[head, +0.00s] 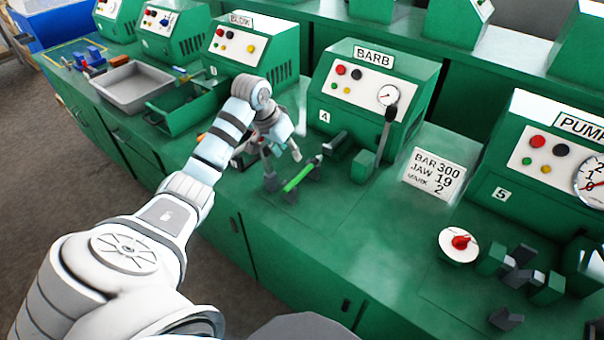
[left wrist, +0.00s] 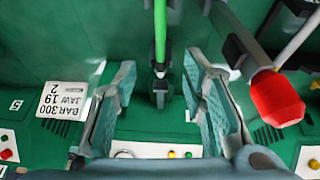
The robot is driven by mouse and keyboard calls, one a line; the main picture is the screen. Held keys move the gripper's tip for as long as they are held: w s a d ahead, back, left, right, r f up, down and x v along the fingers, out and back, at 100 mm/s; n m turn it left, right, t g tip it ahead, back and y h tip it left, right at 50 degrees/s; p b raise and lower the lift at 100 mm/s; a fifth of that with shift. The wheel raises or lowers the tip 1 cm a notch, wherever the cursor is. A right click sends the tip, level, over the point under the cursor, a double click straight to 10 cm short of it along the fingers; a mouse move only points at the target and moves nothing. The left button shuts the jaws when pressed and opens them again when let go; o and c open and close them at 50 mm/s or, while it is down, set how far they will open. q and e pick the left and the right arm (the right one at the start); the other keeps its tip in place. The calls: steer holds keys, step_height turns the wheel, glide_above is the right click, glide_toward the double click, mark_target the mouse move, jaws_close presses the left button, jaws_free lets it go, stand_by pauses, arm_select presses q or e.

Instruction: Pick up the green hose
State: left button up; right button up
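The green hose (head: 299,178) is a short bright green rod on the green bench in front of the BARB machine, with dark holders near its ends. In the left wrist view the hose (left wrist: 160,32) runs down from the top edge to a dark grey holder (left wrist: 160,82). My left gripper (head: 283,154) is over the bench beside the hose's far end. In the left wrist view my left gripper (left wrist: 158,78) is open, its fingers to either side of the hose line, with visible gaps and no visible contact. My right gripper is out of view.
The BARB machine (head: 362,98) with its upright lever (head: 387,130) stands behind the hose. A sign (head: 436,174) reads BAR 300, JAW 19, MARK 2. A red-capped bar (left wrist: 277,97) is close to the right finger. A grey tray (head: 133,86) is at the left.

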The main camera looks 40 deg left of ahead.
mark_target(302, 172)
arm_select(q)
steer(key=b+x, duration=0.2)
steer(key=x, duration=1)
steer(key=shift+w+f+b, duration=0.15)
steer(key=shift+f+b, duration=0.15)
steer(key=shift+c, duration=0.2)
steer(key=shift+r, duration=0.1)
jaws_close()
